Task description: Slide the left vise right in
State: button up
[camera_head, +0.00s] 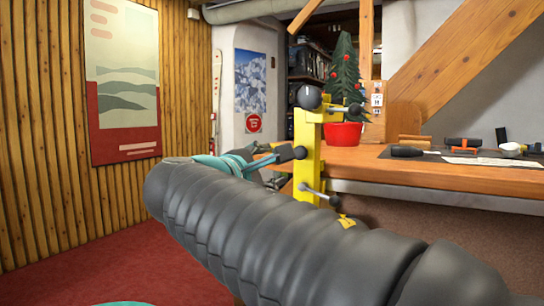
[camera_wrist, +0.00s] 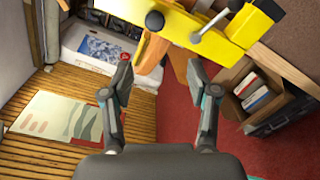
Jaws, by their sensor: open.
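A yellow vise (camera_head: 308,150) with a dark round knob stands upright at the left end of the wooden bench in the head view. A grey bar with a dark knob sticks out near its top and another lower down. The vise (camera_wrist: 208,28) crosses the top of the wrist view. My gripper (camera_head: 275,156) is just left of the vise; my arm hides part of it. In the wrist view my gripper (camera_wrist: 158,68) is open and empty, its fingers apart below the vise. An orange-brown wooden piece shows just beyond the fingertips. I see no second vise.
The bench top (camera_head: 440,178) carries a Christmas tree in a red pot (camera_head: 343,133) behind the vise and several tools on a dark mat at right. A box of books (camera_wrist: 258,95) sits on the red floor. Open floor lies left of the bench.

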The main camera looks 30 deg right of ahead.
aim_at(299, 154)
jog(key=shift+n+h, duration=0.3)
jog(key=shift+n, duration=0.1)
jog(key=x, duration=1.4)
jog(key=shift+s+d+r+p, duration=0.15)
jog(key=shift+s+r+p, duration=0.15)
jog(key=shift+s, duration=0.05)
grip_shut()
